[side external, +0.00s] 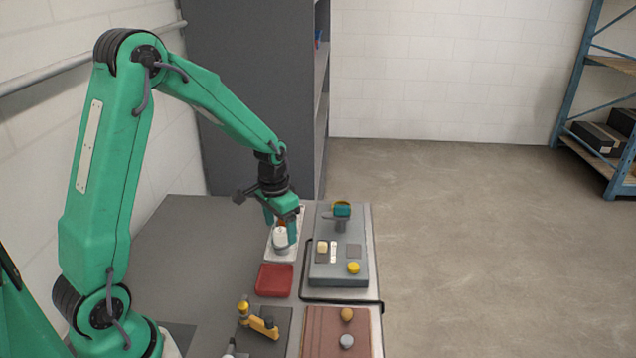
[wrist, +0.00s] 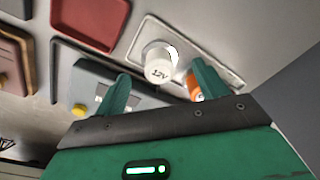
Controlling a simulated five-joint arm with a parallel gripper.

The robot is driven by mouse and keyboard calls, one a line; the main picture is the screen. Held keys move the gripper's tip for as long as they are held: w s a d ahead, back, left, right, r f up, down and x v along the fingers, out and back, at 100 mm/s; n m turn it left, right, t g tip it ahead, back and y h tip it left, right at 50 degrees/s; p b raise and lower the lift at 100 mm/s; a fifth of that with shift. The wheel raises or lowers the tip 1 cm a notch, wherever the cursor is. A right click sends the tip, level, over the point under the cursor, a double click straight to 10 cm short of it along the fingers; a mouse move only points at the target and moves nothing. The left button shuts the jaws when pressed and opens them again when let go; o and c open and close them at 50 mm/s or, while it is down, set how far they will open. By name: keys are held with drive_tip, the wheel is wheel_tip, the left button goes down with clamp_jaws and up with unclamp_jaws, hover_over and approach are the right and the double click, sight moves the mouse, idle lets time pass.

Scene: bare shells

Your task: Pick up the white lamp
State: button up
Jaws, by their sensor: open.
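The white lamp (wrist: 158,68), a short white cylinder marked 12V, stands on a pale tray (wrist: 226,55) in the wrist view. In the side view the lamp (side external: 281,237) is at the tray's near part, partly hidden by a finger. My gripper (side external: 280,222) is open, fingers pointing down, right over the tray. In the wrist view the lamp shows in the gap between the two green fingertips of my gripper (wrist: 161,73). I cannot tell whether either finger touches it.
An orange item (wrist: 193,88) is close beside the right finger on the same tray. A red tray (side external: 275,280) lies nearer. A grey panel (side external: 340,272) with several small parts is to the right. The grey table is bare at left.

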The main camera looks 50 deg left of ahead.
sight(281, 230)
drive_tip(key=shift+w+f, duration=0.1)
drive_tip(key=shift+f, duration=1.45)
drive_tip(key=c, duration=1.1)
drive_tip(key=shift+r, duration=0.2)
drive_tip(key=shift+r, duration=0.5)
drive_tip(key=r, duration=0.3)
drive_tip(key=shift+d+r, duration=0.15)
drive_tip(key=shift+d, duration=0.1)
drive_tip(key=s+d+r, duration=0.1)
drive_tip(key=d+r, duration=0.1)
drive_tip(key=d, duration=0.1)
drive_tip(key=s+d+r, duration=0.1)
drive_tip(key=d+r, duration=0.1)
drive_tip(key=d, duration=0.2)
drive_tip(key=s+d+r, duration=0.1)
drive_tip(key=d+r, duration=0.1)
drive_tip(key=d, duration=0.1)
drive_tip(key=shift+s+d+r, duration=0.2)
drive_tip(key=shift+d, duration=0.15)
